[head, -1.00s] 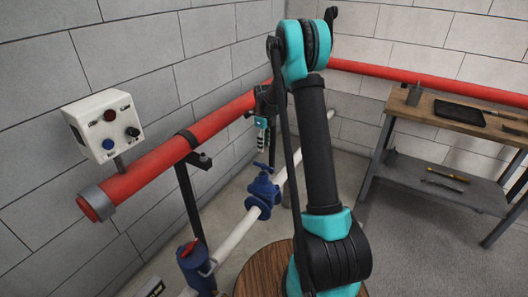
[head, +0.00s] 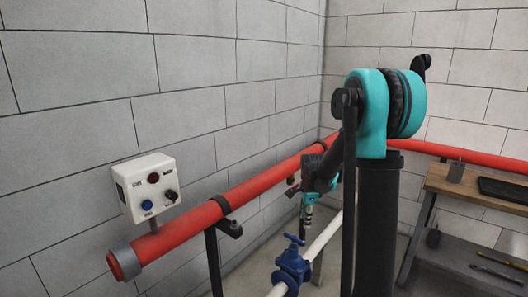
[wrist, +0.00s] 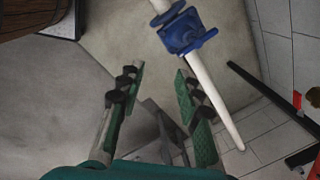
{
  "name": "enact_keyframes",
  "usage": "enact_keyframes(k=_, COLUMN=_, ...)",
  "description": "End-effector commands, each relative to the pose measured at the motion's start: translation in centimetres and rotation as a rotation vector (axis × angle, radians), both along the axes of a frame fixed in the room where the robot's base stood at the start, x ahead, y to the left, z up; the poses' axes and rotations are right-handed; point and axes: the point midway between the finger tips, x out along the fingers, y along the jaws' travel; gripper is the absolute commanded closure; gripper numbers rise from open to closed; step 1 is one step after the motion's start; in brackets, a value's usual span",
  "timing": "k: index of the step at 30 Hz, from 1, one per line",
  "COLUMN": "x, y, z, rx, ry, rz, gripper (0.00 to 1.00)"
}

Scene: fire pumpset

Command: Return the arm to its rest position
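My arm stands upright in the head view, with its teal and black elbow joint (head: 385,110) high on the right. The forearm is mostly hidden behind it. My gripper (head: 307,208) hangs down near the red pipe, small and partly hidden in the head view. In the wrist view my gripper (wrist: 157,85) has its two green-padded fingers spread apart, with nothing between them but floor. A blue valve (wrist: 186,32) on a white pipe (wrist: 215,95) lies beyond the right finger, apart from it. The valve also shows in the head view (head: 292,266).
A white control box (head: 148,187) with knobs stands on the red pipe (head: 250,195) along the left wall. A workbench (head: 470,189) with items on it stands at the right. Block walls close the corner. The wrist view shows bare floor (wrist: 50,100) at left.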

Motion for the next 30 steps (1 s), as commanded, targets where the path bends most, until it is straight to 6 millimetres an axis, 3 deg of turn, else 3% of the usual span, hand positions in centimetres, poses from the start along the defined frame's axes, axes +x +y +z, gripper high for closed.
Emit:
enact_keyframes(k=1, x=-1.9, y=-0.2, z=0.6, rx=-0.01, ry=-0.016, rz=0.082, gripper=0.66)
enact_keyframes(k=9, x=-10.9, y=-1.1, z=1.8, rx=-0.1, ry=-0.098, rz=0.571, gripper=0.66)
enact_keyframes(k=18, x=-20.7, y=-1.7, z=0.5, rx=-0.245, ry=-0.172, rz=1.1, gripper=0.66)
enact_keyframes(k=24, x=-25.1, y=-1.9, z=-1.1, rx=-0.335, ry=-0.198, rz=1.357, gripper=0.66)
enact_keyframes(k=30, x=-26.7, y=-2.0, z=-1.8, rx=-0.372, ry=-0.204, rz=1.456, gripper=0.66)
